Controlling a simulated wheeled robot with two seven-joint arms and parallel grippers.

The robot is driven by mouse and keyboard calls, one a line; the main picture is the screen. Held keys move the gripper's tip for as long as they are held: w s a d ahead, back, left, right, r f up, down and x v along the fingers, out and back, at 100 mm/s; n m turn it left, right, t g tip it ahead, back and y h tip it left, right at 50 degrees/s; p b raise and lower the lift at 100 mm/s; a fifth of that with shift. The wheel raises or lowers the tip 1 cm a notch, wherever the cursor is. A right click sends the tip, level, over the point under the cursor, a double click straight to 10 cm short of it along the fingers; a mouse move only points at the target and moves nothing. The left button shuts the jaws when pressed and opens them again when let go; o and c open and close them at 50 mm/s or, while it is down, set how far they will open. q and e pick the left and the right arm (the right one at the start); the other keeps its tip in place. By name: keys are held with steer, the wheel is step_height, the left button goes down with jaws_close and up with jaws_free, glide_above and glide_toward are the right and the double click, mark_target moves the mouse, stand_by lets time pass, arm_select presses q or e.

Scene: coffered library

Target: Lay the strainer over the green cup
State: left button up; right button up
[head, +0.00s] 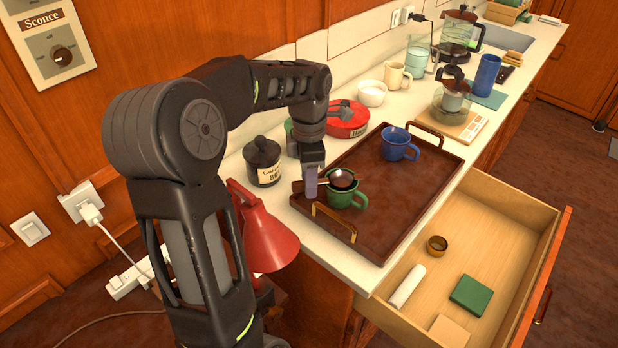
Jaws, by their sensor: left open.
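The green cup (346,196) stands on the dark wooden tray (384,228), near its left end. The strainer (342,178), a small round bowl with a thin metal rim, lies over the cup's mouth, its handle reaching left. My left gripper (311,184) points down at the handle, just left of the cup. Its jaws are open around or beside the handle; I cannot tell whether a finger touches it. The gripper partly hides the handle. My right gripper is out of view.
A blue mug (398,145) stands farther back on the tray. A dark lidded jar (263,162), a red tin (347,120) and a red lamp (268,240) are close to my left arm. An open drawer (478,235) juts out at the right.

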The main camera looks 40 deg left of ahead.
arm_select(q)
steer(key=shift+r, duration=0.1)
step_height(320, 180, up, 8)
steer(key=shift+f, duration=0.2)
stand_by(1.2)
